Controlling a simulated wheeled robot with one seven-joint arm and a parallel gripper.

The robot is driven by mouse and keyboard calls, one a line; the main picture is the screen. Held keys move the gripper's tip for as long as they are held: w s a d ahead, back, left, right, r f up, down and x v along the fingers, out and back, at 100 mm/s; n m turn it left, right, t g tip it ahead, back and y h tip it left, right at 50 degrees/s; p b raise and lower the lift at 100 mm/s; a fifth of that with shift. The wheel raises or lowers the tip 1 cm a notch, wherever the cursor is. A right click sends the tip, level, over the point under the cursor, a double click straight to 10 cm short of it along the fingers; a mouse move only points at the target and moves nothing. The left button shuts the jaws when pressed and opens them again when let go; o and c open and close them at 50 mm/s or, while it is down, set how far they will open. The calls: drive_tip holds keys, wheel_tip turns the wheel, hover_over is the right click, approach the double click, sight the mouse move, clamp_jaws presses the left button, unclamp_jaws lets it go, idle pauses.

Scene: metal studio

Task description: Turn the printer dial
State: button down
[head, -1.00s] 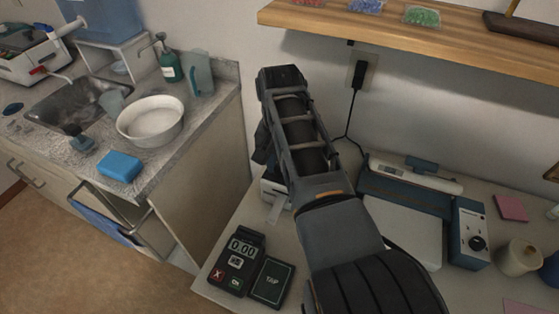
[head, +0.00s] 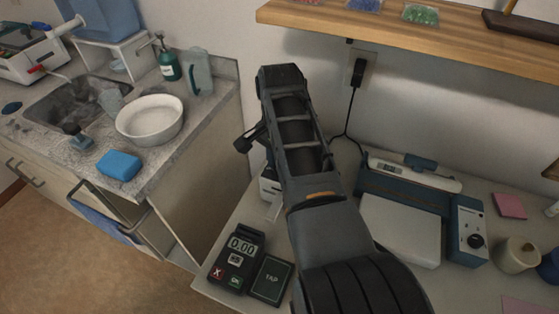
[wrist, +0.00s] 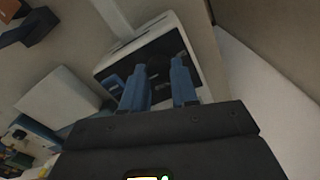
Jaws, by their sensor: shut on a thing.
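The printer is a small white box with a dark front panel. In the head view the printer (head: 269,187) stands on the right-hand counter, mostly hidden behind my arm, with a strip of paper at its front. In the wrist view the printer (wrist: 115,66) is just beyond my fingers. My gripper (wrist: 160,76) has its two blue fingers at the dark panel, shut on a dark knob-like part, the dial (wrist: 159,66). The dial is dim, and its markings cannot be read. The head view hides my fingers.
A card terminal (head: 238,257) and a dark tap pad (head: 270,280) lie in front of the printer. A blue-and-white device (head: 402,226) stands to the right. A wooden shelf (head: 460,55) overhangs behind; a black cord (head: 352,112) hangs from the wall outlet.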

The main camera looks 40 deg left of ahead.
drive_tip(key=shift+r, duration=0.1)
drive_tip(key=c, duration=0.9)
unclamp_jaws()
drive_tip(key=shift+o, duration=0.2)
wheel_tip(320, 180, up, 8)
drive_tip(key=shift+f+b, duration=0.1)
drive_tip(key=shift+b, duration=0.45)
